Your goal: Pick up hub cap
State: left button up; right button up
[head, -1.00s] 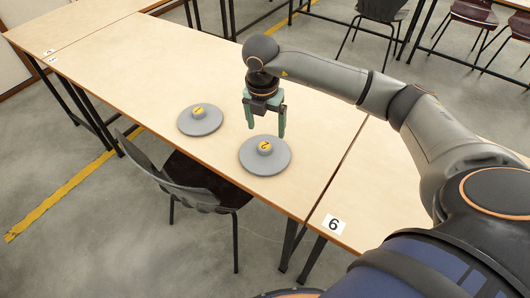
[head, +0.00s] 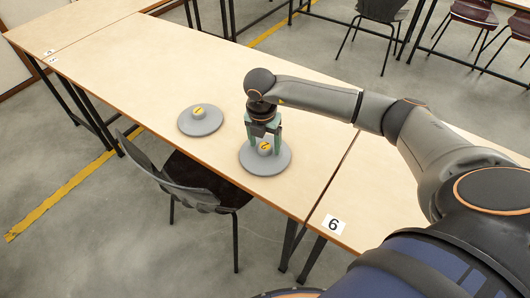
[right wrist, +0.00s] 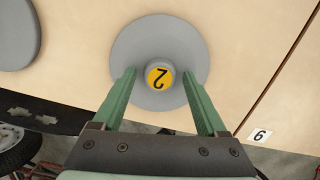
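Two grey round hub caps with raised knobs and yellow tops lie on the wooden table. The nearer hub cap (head: 268,163) is under my right gripper (head: 264,143). In the right wrist view this hub cap (right wrist: 135,40) bears a black 2 on its yellow knob. The right gripper's green fingers (right wrist: 161,72) are open, one on each side of the knob, with gaps to it. The other hub cap (head: 200,121) lies to the left, apart from the gripper; part of it shows in the right wrist view (right wrist: 15,35). My left gripper is out of view.
The table (head: 150,80) is otherwise clear. A dark chair (head: 190,180) stands close against its near edge. A label 6 (head: 333,224) marks the adjoining table at right. More chairs (head: 380,12) stand in the background.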

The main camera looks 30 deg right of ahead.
grip_shut()
dwell(0.4)
jog(key=shift+r, duration=0.1)
